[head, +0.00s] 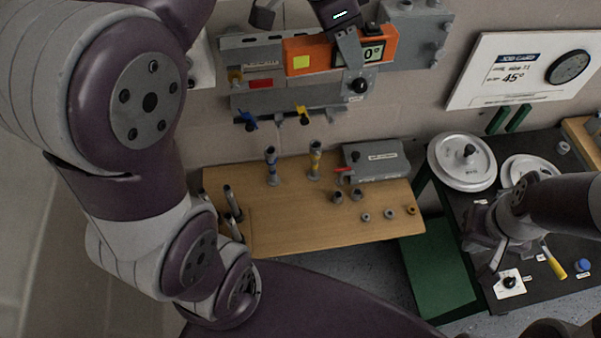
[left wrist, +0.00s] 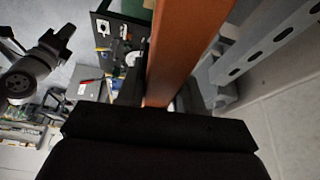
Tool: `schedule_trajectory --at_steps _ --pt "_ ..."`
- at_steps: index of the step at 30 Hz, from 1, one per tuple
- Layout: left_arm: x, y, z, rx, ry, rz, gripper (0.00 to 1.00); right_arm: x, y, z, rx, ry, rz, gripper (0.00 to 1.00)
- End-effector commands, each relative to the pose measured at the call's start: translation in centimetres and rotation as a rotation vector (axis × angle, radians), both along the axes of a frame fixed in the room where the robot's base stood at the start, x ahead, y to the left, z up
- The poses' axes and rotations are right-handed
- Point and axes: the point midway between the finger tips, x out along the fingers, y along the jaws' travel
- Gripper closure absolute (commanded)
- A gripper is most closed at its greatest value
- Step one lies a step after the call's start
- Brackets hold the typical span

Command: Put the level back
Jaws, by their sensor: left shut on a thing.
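The orange level (head: 322,55) is in front of the wall unit, with a yellow patch and a display showing 0°. My left gripper (head: 347,40) reaches down from the top of the head view and is shut on the level. In the left wrist view the level (left wrist: 178,45) shows as an orange bar running up from between the jaws. Whether it touches the wall unit behind it I cannot tell. My right gripper (head: 500,255) is over the dark table at the right; its jaw opening is unclear.
A wooden shelf (head: 300,230) below holds bushings, posts and a grey box (head: 377,160). A job card (head: 525,68) reading 45° is on the wall. The dark table (head: 470,215) bears white round plates (head: 463,160) and a yellow-handled tool (head: 555,265).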

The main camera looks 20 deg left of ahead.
Motion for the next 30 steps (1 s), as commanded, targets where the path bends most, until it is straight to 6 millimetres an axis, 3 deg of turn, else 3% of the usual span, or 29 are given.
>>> schedule_trajectory --at_steps 5,11,21,30 --pt "0.3 0.8 -4.6 0.001 0.004 0.111 1.0 0.0 0.0 0.0 0.0 0.0 0.0 1.0" --pt "1.2 2.1 -12.0 0.001 0.009 0.288 1.0 0.0 0.0 0.0 0.0 0.0 0.0 1.0" --pt "2.7 4.8 -27.5 0.007 0.014 0.665 1.0 0.0 0.0 0.0 0.0 0.0 0.0 1.0" --pt "3.9 6.1 -34.2 0.003 -0.001 0.835 1.0 0.0 0.0 0.0 0.0 0.0 0.0 1.0"
